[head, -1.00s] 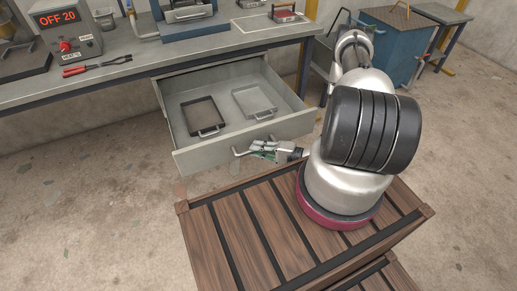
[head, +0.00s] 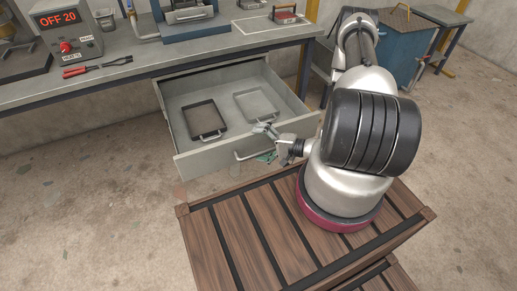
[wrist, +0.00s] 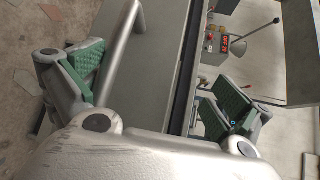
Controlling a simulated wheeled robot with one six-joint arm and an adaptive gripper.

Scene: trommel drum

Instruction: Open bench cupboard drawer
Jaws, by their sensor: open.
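The bench cupboard drawer (head: 190,162) stands pulled out under the workbench, its inside showing. Its silver bar handle (head: 243,156) is on the front panel, partly hidden by my gripper (head: 265,143). My gripper is open at the right part of the drawer front, one finger near the panel's top edge and the other lower, by the handle. In the wrist view, the handle (wrist: 124,45) and the grey drawer front (wrist: 155,75) lie between the spread green-padded fingers of my gripper (wrist: 158,90). I see no grip on the handle; contact cannot be told.
Two shallow framed trays, one dark (head: 204,118) and one light (head: 255,102), lie in the drawer. The workbench (head: 120,75) above holds a control box (head: 68,38) and red-handled pliers (head: 75,72). A slatted wooden crate (head: 235,235) is in front. Floor at left is clear.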

